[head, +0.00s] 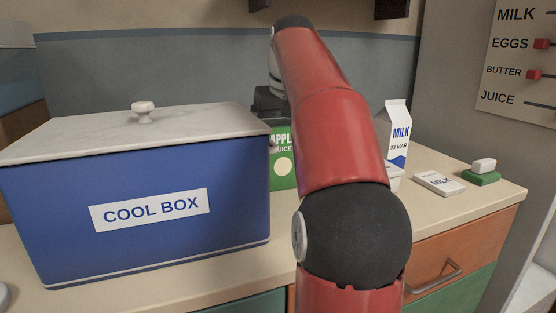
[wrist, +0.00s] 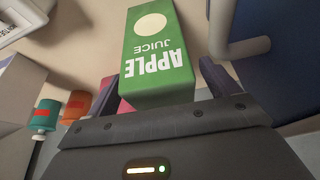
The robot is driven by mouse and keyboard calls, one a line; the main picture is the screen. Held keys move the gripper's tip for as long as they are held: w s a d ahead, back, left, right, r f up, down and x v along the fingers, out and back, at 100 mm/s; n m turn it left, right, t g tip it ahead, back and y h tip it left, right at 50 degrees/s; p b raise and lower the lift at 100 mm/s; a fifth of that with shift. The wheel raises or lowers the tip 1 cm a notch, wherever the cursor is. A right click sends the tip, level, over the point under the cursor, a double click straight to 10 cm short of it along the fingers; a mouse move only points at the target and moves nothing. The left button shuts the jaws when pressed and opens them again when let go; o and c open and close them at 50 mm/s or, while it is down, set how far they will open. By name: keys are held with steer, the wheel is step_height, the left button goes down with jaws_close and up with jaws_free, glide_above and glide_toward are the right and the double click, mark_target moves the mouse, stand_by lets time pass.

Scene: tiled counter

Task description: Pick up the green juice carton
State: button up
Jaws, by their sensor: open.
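The green juice carton (head: 282,168) stands on the counter just right of the cool box. My arm hides its right part in the head view. In the wrist view the carton (wrist: 158,62) shows its APPLE JUICE face upside down and lies between the two fingers. My gripper (head: 269,108) is over the top of the carton. In the wrist view my gripper (wrist: 162,84) is open, with a finger on each side of the carton. Whether either finger touches it cannot be told.
The blue cool box (head: 60,220), with its lid on, stands close on the left. A milk carton (head: 398,135), a flat milk box (head: 438,183) and a green dish with a white block (head: 482,176) are on the right. Small bottles (wrist: 45,115) show at left in the wrist view.

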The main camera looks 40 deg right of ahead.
steer(key=shift+x, duration=1)
steer(key=shift+r, duration=0.1)
steer(key=c, duration=1.6)
step_height(320, 180, up, 8)
steer(key=p, duration=0.3)
steer(key=shift+r, duration=0.95)
